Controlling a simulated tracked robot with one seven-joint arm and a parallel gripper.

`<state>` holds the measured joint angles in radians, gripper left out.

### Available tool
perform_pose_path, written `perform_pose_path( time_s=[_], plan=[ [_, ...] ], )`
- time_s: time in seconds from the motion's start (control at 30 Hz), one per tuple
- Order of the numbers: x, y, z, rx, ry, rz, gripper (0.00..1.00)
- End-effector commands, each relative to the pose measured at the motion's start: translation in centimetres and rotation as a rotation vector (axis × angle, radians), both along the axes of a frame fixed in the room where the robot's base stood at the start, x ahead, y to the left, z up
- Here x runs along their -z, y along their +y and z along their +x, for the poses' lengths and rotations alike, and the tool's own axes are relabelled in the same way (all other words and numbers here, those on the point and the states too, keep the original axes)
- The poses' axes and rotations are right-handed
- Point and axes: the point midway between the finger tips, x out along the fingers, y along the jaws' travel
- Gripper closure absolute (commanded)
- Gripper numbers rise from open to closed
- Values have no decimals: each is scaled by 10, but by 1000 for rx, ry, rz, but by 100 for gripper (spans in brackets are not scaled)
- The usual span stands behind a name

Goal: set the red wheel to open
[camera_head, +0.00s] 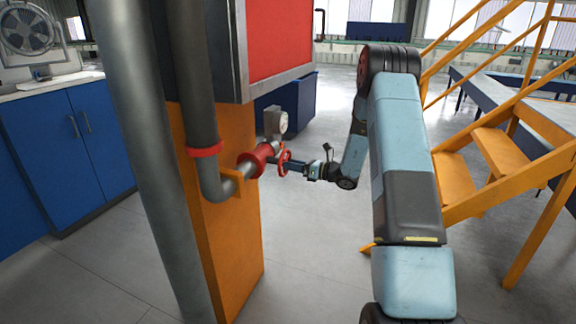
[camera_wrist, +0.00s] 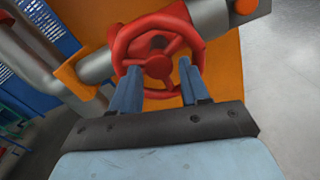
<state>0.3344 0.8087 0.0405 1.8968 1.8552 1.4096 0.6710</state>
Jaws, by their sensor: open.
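The red wheel (camera_head: 283,163) sits on a red valve body on a grey pipe, beside an orange column. In the wrist view the red wheel (camera_wrist: 158,66) faces me, with its spokes and hub in sight. My gripper (camera_head: 288,164) reaches the wheel from the right. In the wrist view my gripper (camera_wrist: 160,80) is open, its two blue fingers apart, one on each side of the lower hub area. The fingertips overlap the wheel's lower part; I cannot tell whether they touch it. The wheel's lower rim is partly hidden behind the fingers.
Thick grey pipes (camera_head: 150,150) and the orange column (camera_head: 235,220) are at the left. Orange stairs (camera_head: 500,160) rise at the right. Blue cabinets (camera_head: 65,150) stand at far left. The floor between is clear.

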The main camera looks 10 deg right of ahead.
Motion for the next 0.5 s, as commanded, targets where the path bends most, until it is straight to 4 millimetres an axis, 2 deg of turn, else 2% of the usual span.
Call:
perform_pose_path(
  time_s=[0.2,0.5],
  plan=[
    [0,15,10,-1,0,0,54],
    [0,17,12,-1,0,0,54]
  ],
)
